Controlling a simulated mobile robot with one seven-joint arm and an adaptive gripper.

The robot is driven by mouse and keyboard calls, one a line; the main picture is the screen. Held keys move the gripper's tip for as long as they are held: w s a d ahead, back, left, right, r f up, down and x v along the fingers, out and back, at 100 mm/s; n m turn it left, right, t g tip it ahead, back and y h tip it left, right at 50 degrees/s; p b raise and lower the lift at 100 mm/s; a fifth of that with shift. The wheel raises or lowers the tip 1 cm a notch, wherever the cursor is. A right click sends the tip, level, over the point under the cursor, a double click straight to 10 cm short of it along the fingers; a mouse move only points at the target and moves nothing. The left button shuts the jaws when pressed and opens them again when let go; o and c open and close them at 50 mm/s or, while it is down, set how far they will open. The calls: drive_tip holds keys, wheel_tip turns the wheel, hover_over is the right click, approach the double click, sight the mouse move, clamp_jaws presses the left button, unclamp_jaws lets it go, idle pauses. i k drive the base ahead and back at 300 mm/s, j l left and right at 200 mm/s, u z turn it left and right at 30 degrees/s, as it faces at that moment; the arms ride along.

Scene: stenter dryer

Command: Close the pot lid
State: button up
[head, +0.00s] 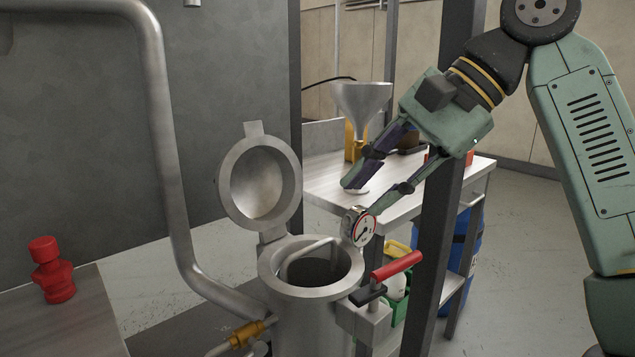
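The round grey metal pot lid (232,196) stands open and upright on its hinge at the back left of the pot. A small tab sticks up from its top edge. The pot (272,283) has its round mouth uncovered, with a bent metal bar across the opening. My gripper (352,201) is to the right of the lid and above the pot's right side, with its two fingers spread wide apart. Nothing shows between the fingers. I cannot tell how far it is from the lid in depth.
A round gauge (359,227) and a red-handled valve (397,266) are at the pot's right. A thick bent pipe (176,170) runs along the left. A dark post (441,215) stands at right. A table (400,209) with a funnel (361,101) is behind.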

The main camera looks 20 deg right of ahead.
sight(259, 181)
drive_tip(key=k, duration=1)
